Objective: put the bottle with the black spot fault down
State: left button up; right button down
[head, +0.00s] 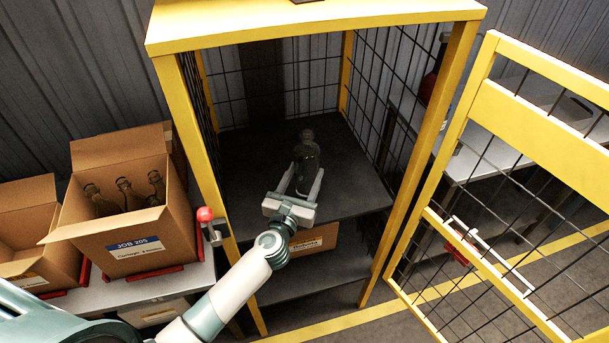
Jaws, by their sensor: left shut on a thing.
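A dark glass bottle (307,158) stands upright inside the yellow-framed mesh cage, over its upper dark shelf (250,180). My left gripper (304,178) reaches in through the open front and is shut on the bottle, one finger on each side of it. I cannot tell whether the bottle's base touches the shelf. No black spot can be made out on the dark glass. My right gripper is not in view.
The cage door (483,200) stands open at the right. A cardboard box (310,240) sits on the lower shelf. At the left, an open carton (130,240) holds several bottles beside another open carton (30,225). The upper shelf around the bottle is clear.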

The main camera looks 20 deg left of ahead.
pick_arm(q)
jog(key=o, duration=1.6)
jog(key=shift+f, duration=0.1)
jog(key=shift+s, duration=0.1)
jog(key=s+b, duration=0.2)
jog(key=s, duration=0.9)
jog(key=shift+s, duration=0.45)
